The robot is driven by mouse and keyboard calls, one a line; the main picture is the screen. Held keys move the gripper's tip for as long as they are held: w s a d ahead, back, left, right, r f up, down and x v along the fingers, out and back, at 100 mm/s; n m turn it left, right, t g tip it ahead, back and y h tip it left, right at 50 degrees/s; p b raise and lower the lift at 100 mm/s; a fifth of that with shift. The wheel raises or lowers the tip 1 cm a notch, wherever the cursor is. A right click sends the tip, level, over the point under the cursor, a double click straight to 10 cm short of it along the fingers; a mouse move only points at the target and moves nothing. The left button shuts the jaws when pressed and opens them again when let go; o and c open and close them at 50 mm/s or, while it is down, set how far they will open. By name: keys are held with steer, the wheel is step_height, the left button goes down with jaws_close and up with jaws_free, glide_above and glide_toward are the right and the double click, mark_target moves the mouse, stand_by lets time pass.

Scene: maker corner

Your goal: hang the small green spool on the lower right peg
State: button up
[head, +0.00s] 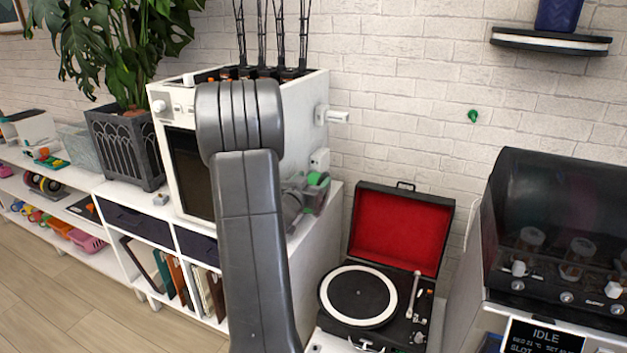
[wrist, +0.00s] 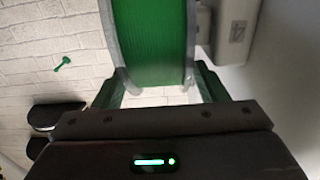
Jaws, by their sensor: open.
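The green spool (wrist: 150,40) with pale grey flanges fills the upper middle of the wrist view, between the two fingers of my gripper (wrist: 160,84). The jaws are open, one finger on each side of the spool's near end. In the head view the spool (head: 318,180) shows small beside the white machine's right side, partly behind my gripper (head: 303,198). A white lower peg mount (head: 320,158) sits just above it, and a white upper peg (head: 337,116) sticks out higher up. I cannot tell whether the spool is on the lower peg.
The white machine (head: 317,100) stands on a white shelf unit. A record player (head: 402,230) with a red-lined lid is below right, and a dark-lidded machine (head: 550,230) is farther right. A small green hook (head: 472,116) and a black shelf (head: 550,41) are on the brick wall.

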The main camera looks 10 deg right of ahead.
steer(key=b+v, duration=0.1)
steer(key=v, duration=1.1)
steer(key=shift+s+a, duration=0.2)
steer(key=shift+s, duration=0.05)
steer(key=shift+r, duration=0.1)
steer(key=p+x, duration=0.1)
steer(key=x, duration=1.2)
steer(key=shift+w+d, duration=0.1)
steer(key=shift+w, duration=0.05)
steer(key=shift+w+d+r+p, duration=0.15)
steer(key=shift+w+p, duration=0.1)
steer(key=shift+p, duration=0.15)
steer(key=shift+r, duration=0.15)
steer(key=shift+s+d, duration=0.2)
